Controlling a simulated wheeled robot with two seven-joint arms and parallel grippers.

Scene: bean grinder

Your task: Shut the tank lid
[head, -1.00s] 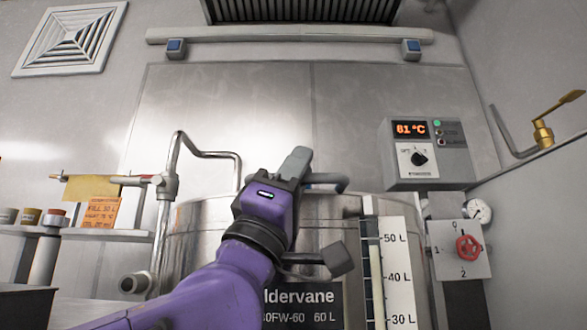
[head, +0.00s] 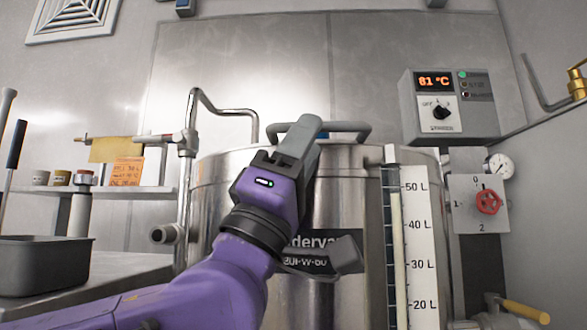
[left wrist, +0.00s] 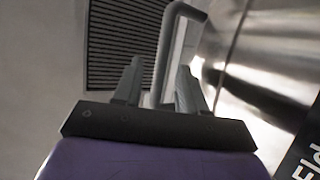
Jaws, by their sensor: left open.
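The steel tank (head: 345,210) stands in front of me with a dark name plate and a level scale on its front. The lid's grey bar handle (head: 352,130) shows above the tank's top edge. The lid's top is hidden at this low angle, so I cannot tell how far open it is. My left gripper (head: 301,138) is open at the handle and covers its middle. In the left wrist view, a bent grey bar (left wrist: 165,50), apparently the handle, shows between the two spread fingers. I cannot tell whether they touch it. My right gripper is not in view.
A bent steel pipe (head: 197,110) rises left of the tank. A control box (head: 448,107) reading 81 °C is on the wall at right, above a red valve knob (head: 488,202). A dark bin (head: 42,268) and a shelf with small pots stand at left.

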